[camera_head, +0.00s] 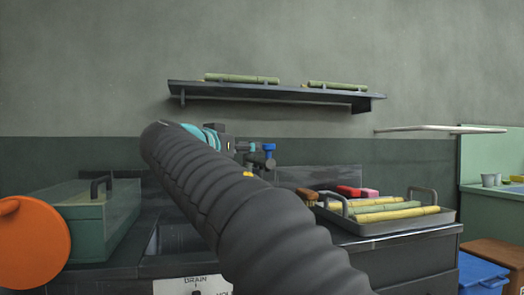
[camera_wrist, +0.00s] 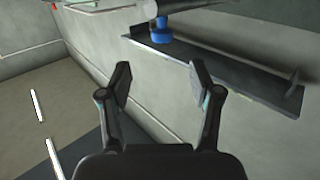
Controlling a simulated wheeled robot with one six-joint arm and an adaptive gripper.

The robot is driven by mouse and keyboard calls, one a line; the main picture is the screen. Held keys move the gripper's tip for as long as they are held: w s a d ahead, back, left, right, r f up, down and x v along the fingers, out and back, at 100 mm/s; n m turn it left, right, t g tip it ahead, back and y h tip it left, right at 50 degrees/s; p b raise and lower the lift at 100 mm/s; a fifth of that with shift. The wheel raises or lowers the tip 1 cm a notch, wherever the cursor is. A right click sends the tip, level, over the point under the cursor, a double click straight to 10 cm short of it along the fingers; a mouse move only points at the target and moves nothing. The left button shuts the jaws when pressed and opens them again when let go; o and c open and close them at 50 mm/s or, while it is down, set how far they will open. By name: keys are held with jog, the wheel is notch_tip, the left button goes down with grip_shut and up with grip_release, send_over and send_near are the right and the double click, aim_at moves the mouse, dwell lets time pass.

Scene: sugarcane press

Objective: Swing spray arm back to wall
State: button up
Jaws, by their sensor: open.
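In the wrist view, my gripper (camera_wrist: 159,74) is open, with clear space between its two fingers. A grey pipe, which looks like the spray arm (camera_wrist: 180,6), crosses the top of that view beyond the fingertips. A blue fitting (camera_wrist: 160,35) hangs below it, apart from the fingers. In the head view, a blue-topped fitting (camera_head: 269,149) shows above the sink, just right of my wrist. My dark ribbed arm hides most of the gripper and much of the sink there. I cannot tell where the spray arm's pivot is.
A wall shelf (camera_head: 270,92) holding cane runs above. A tray (camera_head: 445,217) with cane stands on the right counter, with red and brown brushes behind it. A green box (camera_head: 108,215) is at left beside an orange disc (camera_head: 32,243). A pale bar (camera_head: 440,128) is at right.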

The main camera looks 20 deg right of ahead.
jog(key=shift+h, duration=0.3)
jog(key=x, duration=0.4)
jog(key=p+x, duration=0.1)
jog(key=x, duration=0.4)
jog(key=p+x, duration=0.1)
jog(key=x, duration=0.3)
jog(key=shift+w+r, duration=0.4)
jog(key=shift+w, duration=0.05)
grip_shut()
